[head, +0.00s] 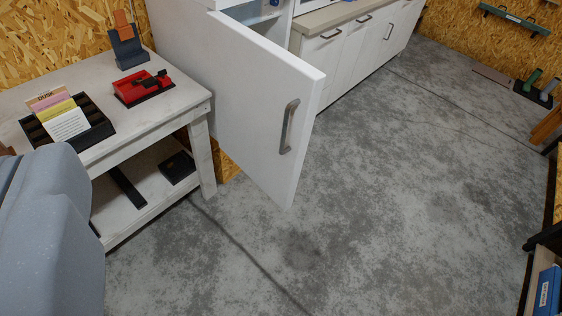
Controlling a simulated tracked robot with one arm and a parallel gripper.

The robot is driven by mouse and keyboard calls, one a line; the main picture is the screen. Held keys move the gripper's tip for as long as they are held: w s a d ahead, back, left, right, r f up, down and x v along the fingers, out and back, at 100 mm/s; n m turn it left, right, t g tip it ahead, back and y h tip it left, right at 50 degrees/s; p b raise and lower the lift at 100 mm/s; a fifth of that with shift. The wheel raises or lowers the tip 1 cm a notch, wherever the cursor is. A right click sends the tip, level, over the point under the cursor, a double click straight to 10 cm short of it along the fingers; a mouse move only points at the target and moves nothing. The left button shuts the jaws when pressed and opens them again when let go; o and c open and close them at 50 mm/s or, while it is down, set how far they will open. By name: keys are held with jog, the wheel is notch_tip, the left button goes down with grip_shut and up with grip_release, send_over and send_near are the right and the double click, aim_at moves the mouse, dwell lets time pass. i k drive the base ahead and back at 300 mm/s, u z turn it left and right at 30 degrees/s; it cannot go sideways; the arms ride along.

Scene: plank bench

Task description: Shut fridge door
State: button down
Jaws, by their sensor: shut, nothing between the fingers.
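The fridge (178,32) is a white cabinet at the top, left of the middle, partly cut by the upper edge. Its white door (245,105) stands wide open, swung out over the floor. A grey bar handle (288,126) is on the door near its free edge. A small part of the fridge's inside shows above the door, with something blue in it; the door hides the rest. My gripper is not in view, so its place relative to the door cannot be seen.
A pale table (105,88) left of the door holds a card rack (62,120), a red tray (141,88) and a dark stand (127,47). White drawers (345,58) stand right of the fridge. The concrete floor (400,190) is clear right of the door.

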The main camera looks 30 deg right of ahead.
aim_at(266, 97)
jog(key=u, duration=0.1)
jog(key=i, duration=1)
jog(key=z, duration=0.1)
